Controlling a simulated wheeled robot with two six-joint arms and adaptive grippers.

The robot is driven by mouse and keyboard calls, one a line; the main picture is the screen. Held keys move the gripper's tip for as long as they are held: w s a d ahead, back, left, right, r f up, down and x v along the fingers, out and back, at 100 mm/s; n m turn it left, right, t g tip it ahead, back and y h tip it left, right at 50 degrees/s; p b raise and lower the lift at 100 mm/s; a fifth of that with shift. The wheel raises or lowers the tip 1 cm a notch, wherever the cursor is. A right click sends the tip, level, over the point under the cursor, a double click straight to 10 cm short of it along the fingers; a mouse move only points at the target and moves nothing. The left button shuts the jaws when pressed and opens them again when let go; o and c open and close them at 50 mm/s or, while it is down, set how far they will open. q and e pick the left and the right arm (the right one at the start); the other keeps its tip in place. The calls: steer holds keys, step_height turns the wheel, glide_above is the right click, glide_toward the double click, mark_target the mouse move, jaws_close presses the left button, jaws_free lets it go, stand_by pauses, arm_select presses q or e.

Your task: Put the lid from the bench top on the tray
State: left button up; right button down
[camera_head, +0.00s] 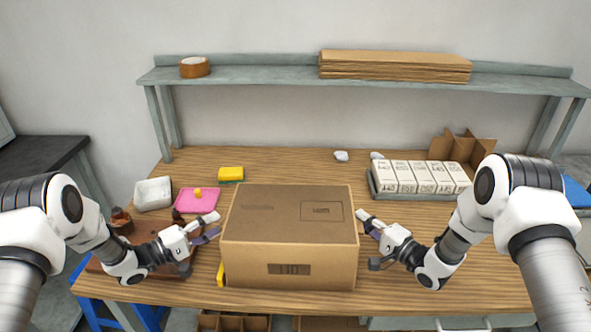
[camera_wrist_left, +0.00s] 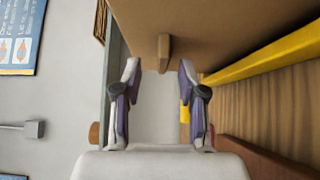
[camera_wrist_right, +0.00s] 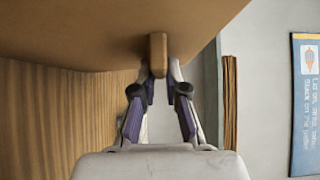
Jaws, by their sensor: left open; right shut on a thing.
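A large brown cardboard box-shaped piece (camera_head: 290,240), which I take to be the lid, sits at the front middle of the bench; what is under it is hidden. A small tab sticks out on each side. My right gripper (camera_head: 367,222) is at its right side, shut on the right tab (camera_wrist_right: 158,52). My left gripper (camera_head: 212,226) is at its left side, open, with the left tab (camera_wrist_left: 164,50) just ahead of and between its fingertips. A grey tray (camera_head: 430,196) holding several white boxes stands at the right back; I cannot tell whether it is the task's tray.
A white bin (camera_head: 153,194), a pink mat (camera_head: 196,201) and a yellow sponge (camera_head: 231,173) lie at the left. A yellow strip (camera_head: 220,273) lies along the cardboard's left edge. A shelf (camera_head: 270,75) spans the back. Bare wood shows at the back middle.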

steer(key=shift+r, duration=0.1)
arm_select(q)
steer(key=v, duration=1)
arm_select(e)
steer(key=c, duration=1.1)
jaws_free()
steer(key=shift+c, duration=0.2)
steer(key=v, duration=1.2)
steer(key=shift+a, duration=0.1)
